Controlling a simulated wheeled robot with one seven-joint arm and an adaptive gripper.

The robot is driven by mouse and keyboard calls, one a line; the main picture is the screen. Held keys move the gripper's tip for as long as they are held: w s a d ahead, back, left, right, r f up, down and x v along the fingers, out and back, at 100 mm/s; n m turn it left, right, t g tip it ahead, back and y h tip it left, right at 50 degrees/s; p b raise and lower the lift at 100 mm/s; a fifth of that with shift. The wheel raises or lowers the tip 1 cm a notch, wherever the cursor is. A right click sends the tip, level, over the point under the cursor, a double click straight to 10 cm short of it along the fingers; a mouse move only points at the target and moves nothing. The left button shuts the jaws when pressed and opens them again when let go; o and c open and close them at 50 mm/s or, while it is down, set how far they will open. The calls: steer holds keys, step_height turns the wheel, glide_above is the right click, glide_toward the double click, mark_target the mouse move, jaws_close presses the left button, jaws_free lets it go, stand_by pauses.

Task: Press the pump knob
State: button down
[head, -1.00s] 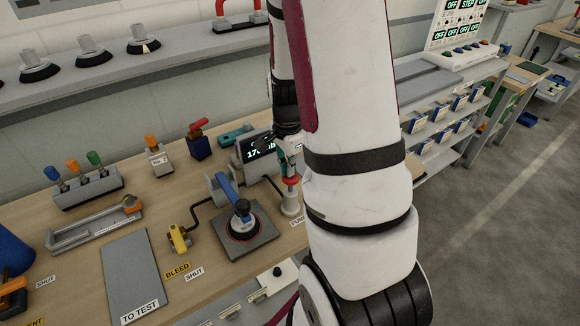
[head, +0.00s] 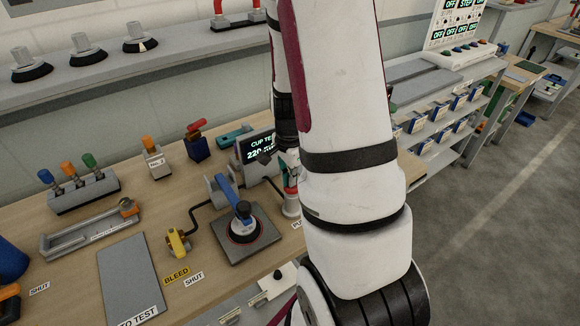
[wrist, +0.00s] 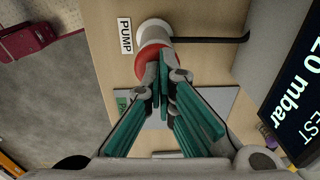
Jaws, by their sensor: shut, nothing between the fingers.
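The pump knob (wrist: 148,62) is red and sits on a pale round base beside a PUMP label (wrist: 125,36) in the wrist view. In the head view the pale pump base (head: 291,208) shows beside my forearm, with the knob partly hidden. My gripper (wrist: 166,60) is shut and empty, its green fingers together. Its tips overlap the knob's edge in the wrist view; I cannot tell whether they press it. In the head view the gripper (head: 291,176) is mostly hidden by my arm, just above the pump. The cup test display (head: 258,147) reads about 220 mbar.
A suction cup with a blue handle (head: 231,200) stands on a grey plate (head: 262,243) left of the pump. A yellow bleed valve (head: 177,242) is further left. A black hose (wrist: 215,40) runs from the pump base. A TO TEST mat (head: 128,272) lies empty.

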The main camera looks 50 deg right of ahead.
step_height(320, 180, up, 12)
steer(key=shift+s+a, duration=0.25)
steer(key=shift+a, duration=0.1)
stand_by(1.5)
steer(key=a+r+n+t, duration=0.3)
steer(key=a+r+n, duration=0.7)
steer(key=a, duration=0.2)
steer(key=s+a+r+n+t, duration=0.2)
steer(key=s+a+r+n, duration=0.4)
steer(key=a+n, duration=0.4)
steer(key=shift+s+r+n+y, duration=0.3)
steer(key=shift+s+n, duration=0.2)
steer(key=shift+s, duration=0.3)
